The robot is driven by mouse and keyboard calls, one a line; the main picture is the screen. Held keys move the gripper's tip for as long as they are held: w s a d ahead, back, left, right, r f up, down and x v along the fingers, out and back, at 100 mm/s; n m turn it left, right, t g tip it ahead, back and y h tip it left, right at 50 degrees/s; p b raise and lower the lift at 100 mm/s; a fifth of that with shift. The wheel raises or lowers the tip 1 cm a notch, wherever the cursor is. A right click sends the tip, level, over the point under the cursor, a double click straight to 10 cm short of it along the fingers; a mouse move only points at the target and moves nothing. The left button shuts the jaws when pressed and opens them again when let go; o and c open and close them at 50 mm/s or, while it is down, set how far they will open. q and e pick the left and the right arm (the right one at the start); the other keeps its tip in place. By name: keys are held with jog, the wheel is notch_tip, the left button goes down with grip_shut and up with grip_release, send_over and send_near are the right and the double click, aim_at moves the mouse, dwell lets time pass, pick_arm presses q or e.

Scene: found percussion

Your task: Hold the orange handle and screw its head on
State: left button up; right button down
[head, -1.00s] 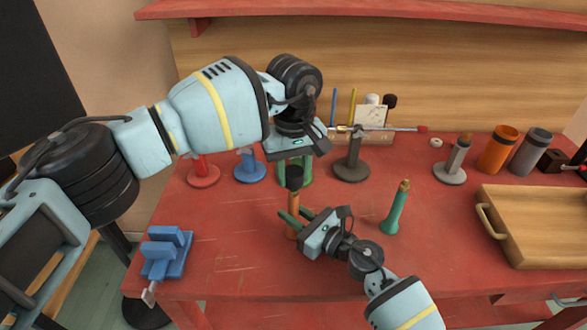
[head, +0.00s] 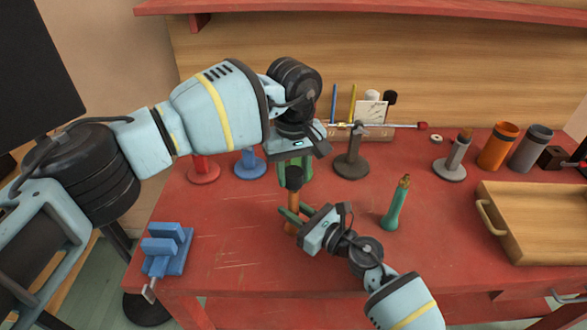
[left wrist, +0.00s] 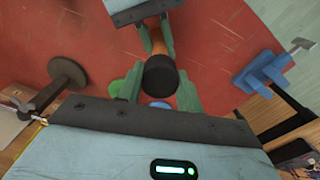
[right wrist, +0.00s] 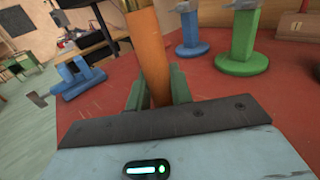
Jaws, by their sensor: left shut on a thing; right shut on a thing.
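The orange handle (head: 294,215) stands upright above the red table in the head view. My right gripper (head: 290,217) is shut around it, with a finger on each side; the right wrist view also shows the handle (right wrist: 148,50) between the fingers. A dark, round head (head: 295,178) sits at the handle's top end. My left gripper (head: 293,170) points down from above, shut on the head; the left wrist view shows the head (left wrist: 160,76) between its fingers. The thread between head and handle is hidden, so I cannot tell how far it is engaged.
A green handle (head: 397,204) stands to the right. Red (head: 203,173), blue (head: 250,168) and dark (head: 351,165) stands are behind. A blue vise (head: 166,252) is at the front left, a wooden tray (head: 535,230) at the right. The table's front middle is clear.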

pick_arm(q)
jog(key=m, duration=1.3)
jog(key=o, duration=1)
jog(key=shift+r, duration=0.1)
jog(key=shift+r, duration=2.2)
